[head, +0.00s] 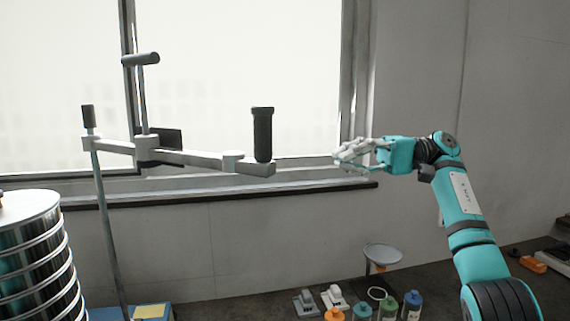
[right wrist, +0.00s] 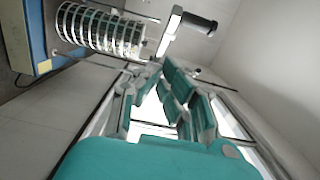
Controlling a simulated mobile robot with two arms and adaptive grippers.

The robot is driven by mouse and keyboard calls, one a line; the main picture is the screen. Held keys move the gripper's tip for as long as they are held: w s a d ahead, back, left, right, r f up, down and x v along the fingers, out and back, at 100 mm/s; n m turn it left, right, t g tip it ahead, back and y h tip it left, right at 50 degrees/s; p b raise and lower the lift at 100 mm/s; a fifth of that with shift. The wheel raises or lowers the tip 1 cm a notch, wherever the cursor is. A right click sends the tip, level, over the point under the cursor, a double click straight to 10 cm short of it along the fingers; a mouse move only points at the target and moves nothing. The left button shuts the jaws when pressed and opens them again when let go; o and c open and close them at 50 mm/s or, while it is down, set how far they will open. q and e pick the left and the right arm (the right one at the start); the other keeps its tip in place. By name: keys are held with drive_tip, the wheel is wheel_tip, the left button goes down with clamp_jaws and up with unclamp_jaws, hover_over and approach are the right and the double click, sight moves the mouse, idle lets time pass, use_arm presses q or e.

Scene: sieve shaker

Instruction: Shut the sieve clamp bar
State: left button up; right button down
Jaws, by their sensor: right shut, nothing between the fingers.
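The clamp bar (head: 190,157) is a pale grey arm, higher in the head picture than the silver sieve stack (head: 40,260) and reaching to the right, clear of its top. Its left end meets a thin upright rod (head: 108,230). A black upright handle (head: 263,135) stands on its right end. My right gripper (head: 345,160) is shut and empty, to the right of the handle with a gap between. In the right wrist view, the bar (right wrist: 168,38), handle (right wrist: 198,23) and stack (right wrist: 98,28) show beyond the fingers (right wrist: 165,95). My left gripper is out of view.
A screw with a grey T-handle (head: 141,59) rises from the bar. A window ledge (head: 220,192) runs behind. A bench with several small bottles, such as a blue one (head: 412,303), and a funnel (head: 382,254) lies below. The space between gripper and handle looks clear.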

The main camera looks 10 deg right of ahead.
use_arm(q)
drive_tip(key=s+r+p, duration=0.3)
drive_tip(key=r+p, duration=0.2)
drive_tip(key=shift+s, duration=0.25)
use_arm(e)
drive_tip(key=s+a, duration=0.4)
drive_tip(key=a, duration=0.8)
drive_tip(key=shift+s, duration=0.4)
